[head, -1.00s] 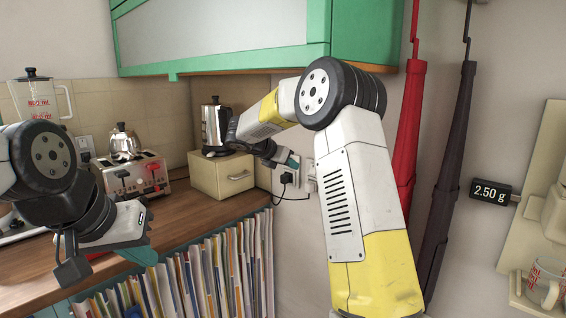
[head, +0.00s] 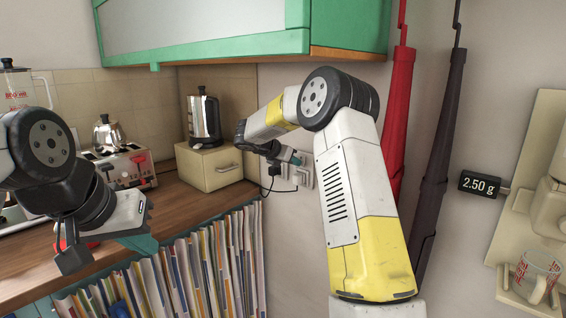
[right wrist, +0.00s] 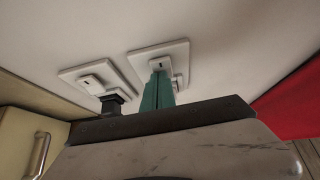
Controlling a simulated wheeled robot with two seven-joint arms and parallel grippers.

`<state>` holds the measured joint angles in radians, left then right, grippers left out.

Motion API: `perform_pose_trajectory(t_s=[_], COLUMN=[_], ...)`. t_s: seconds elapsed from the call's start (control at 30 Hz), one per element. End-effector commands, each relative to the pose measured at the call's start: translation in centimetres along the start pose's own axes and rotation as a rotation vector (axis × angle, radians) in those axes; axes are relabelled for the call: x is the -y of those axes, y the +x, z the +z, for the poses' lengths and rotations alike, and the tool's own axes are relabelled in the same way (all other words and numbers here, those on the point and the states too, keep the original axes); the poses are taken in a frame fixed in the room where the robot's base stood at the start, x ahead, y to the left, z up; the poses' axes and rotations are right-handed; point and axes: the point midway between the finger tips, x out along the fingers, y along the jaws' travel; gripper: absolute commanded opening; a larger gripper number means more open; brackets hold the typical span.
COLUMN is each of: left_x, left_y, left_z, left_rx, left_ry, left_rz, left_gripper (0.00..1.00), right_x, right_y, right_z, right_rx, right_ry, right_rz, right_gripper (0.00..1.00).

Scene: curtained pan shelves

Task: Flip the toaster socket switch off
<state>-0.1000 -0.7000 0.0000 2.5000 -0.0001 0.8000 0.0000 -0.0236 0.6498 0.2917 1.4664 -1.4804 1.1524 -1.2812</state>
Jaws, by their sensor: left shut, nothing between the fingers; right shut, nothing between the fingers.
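Two white wall sockets show in the right wrist view. The left socket (right wrist: 72,74) has a switch and a black plug (right wrist: 112,103) in it. The right socket (right wrist: 178,54) has a switch (right wrist: 156,64) on its face. My right gripper (right wrist: 158,82) is shut, its teal fingertips at or just in front of that switch; I cannot tell whether they touch. In the head view the right gripper (head: 297,159) is by the sockets, partly covering them. The toaster (head: 127,166) stands on the counter. My left gripper (head: 140,242) is shut and empty at the counter's front edge.
A cream drawer box (head: 207,168) with a coffee pot (head: 204,117) on it stands beside the sockets. A kettle (head: 108,132) is behind the toaster. Files (head: 190,270) fill the shelf below. Red (head: 401,120) and dark (head: 440,150) folded umbrella-like things hang at right.

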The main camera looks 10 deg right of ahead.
Motion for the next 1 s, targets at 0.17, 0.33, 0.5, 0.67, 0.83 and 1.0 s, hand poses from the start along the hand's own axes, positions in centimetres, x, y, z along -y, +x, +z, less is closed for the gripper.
perform_pose_trajectory(t_s=[0.17, 0.33, 0.5, 0.67, 0.83, 1.0], left_x=[0.0, 0.0, 0.0, 0.0, 0.0, 0.0], left_y=[0.0, 0.0, 0.0, 0.0, 0.0, 0.0], left_z=[0.0, 0.0, 0.0, 0.0, 0.0, 0.0], left_rx=[0.000, 0.000, 0.000, 0.000, 0.000, 0.000], left_ry=[0.000, 0.000, 0.000, 0.000, 0.000, 0.000], left_rz=[0.000, 0.000, 0.000, 0.000, 0.000, 0.000], left_gripper=[0.00, 0.00, 0.00, 0.00, 0.00, 0.00], right_x=[-0.1, 0.1, 0.3, 0.4, 0.4, 0.5], right_y=[0.8, 1.1, 1.2, 0.9, 0.4, 0.3], right_z=[-0.5, -0.1, 0.1, 0.8, 1.7, 2.0], right_rx=[0.102, 0.136, 0.138, 0.141, 0.145, 0.146], right_ry=[-0.009, 0.000, 0.002, 0.004, 0.007, 0.008], right_rz=[-0.002, -0.005, -0.008, -0.010, -0.010, -0.012], right_gripper=[0.00, 0.00, 0.00, 0.00, 0.00, 0.00])
